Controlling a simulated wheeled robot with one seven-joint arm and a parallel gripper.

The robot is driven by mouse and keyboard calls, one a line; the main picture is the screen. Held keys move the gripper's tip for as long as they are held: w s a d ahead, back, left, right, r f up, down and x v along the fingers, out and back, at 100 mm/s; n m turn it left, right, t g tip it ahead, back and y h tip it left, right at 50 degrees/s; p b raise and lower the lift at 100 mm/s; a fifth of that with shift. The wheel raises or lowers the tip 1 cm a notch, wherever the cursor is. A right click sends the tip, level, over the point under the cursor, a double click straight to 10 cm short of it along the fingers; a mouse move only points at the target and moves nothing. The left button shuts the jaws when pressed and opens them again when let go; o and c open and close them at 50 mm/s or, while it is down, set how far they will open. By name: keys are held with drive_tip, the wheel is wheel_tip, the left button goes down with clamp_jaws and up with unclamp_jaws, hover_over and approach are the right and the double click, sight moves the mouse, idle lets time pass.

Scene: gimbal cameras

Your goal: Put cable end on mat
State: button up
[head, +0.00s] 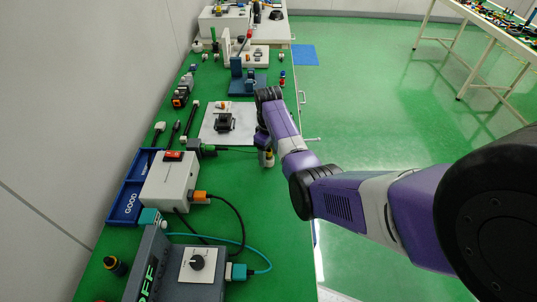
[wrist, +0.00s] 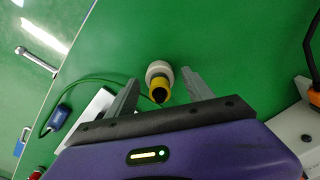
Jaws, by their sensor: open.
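In the wrist view my gripper (wrist: 160,77) is open, its fingers on either side of a yellow-and-white cylinder (wrist: 158,70) over the green table. I cannot tell whether they touch it. The cylinder also shows in the head view (head: 268,158), just below my arm. A thin green cable (wrist: 85,79) curves left to a blue connector (wrist: 60,119) near the table edge, away from the fingers. Part of the cable is hidden by my gripper. A white mat (head: 211,133) lies on the table, a black part on it; its corner shows in the wrist view (wrist: 100,101).
A white box (head: 166,187) with a red switch, a black cable (head: 240,215) and a blue tray (head: 125,207) stand nearby. A blue stand (head: 246,86) is beyond the mat. Green table around the cylinder is fairly clear; the table edge lies to the right in the head view.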

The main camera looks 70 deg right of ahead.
wheel_tip(320, 180, up, 12)
drive_tip(key=shift+r+b, duration=0.2)
drive_tip(key=shift+b, duration=0.25)
idle(0.5)
